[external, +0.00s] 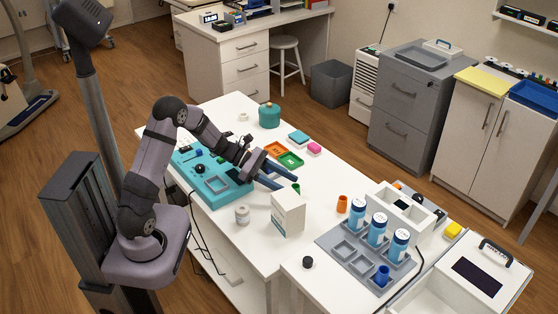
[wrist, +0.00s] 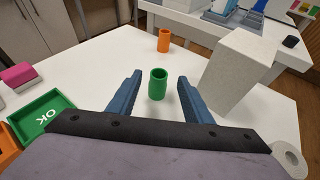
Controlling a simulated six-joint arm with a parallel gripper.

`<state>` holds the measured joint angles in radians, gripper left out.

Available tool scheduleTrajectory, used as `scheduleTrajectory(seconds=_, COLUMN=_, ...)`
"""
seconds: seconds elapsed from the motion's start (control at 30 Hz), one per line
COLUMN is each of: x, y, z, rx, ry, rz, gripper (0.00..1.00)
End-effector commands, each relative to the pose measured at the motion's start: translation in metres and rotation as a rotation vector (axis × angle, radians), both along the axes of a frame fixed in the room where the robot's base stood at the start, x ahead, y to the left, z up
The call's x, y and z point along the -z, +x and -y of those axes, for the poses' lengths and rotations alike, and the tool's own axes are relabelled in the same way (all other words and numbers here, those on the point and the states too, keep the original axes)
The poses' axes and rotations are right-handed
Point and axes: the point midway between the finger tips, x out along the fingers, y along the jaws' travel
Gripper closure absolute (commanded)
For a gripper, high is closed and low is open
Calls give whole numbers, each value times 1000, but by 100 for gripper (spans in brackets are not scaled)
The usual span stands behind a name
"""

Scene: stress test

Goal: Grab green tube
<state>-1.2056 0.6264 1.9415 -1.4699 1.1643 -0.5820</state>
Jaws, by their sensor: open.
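The green tube (wrist: 158,84) stands upright on the white table in the wrist view, ahead of and between my fingers. In the external view the green tube (external: 296,188) is a small shape beside my fingertips, behind the white box. My gripper (wrist: 158,100) is open, with its two blue fingers apart on either side of the tube's line. In the external view my gripper (external: 290,184) reaches over the table from the left. Whether the fingers touch the tube cannot be told, but gaps show on both sides in the wrist view.
A white box (wrist: 240,72) stands close to the right finger. An orange tube (wrist: 164,40) stands farther back. A green tray marked OK (wrist: 42,118) lies at left. A teal panel (external: 235,195) lies below my arm.

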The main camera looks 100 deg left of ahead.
Motion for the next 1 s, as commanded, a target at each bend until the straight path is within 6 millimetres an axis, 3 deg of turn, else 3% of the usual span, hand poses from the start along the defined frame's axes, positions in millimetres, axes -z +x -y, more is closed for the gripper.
scheduleTrajectory(seconds=0.3, x=14, y=33, z=6, rx=2, ry=-1, rz=0, gripper=54)
scheduleTrajectory(seconds=0.6, x=15, y=35, z=6, rx=0, ry=0, rz=0, gripper=54)
scheduleTrajectory(seconds=0.8, x=15, y=35, z=6, rx=0, ry=0, rz=0, gripper=98)
scheduleTrajectory(seconds=1.0, x=15, y=35, z=6, rx=0, ry=0, rz=0, gripper=98)
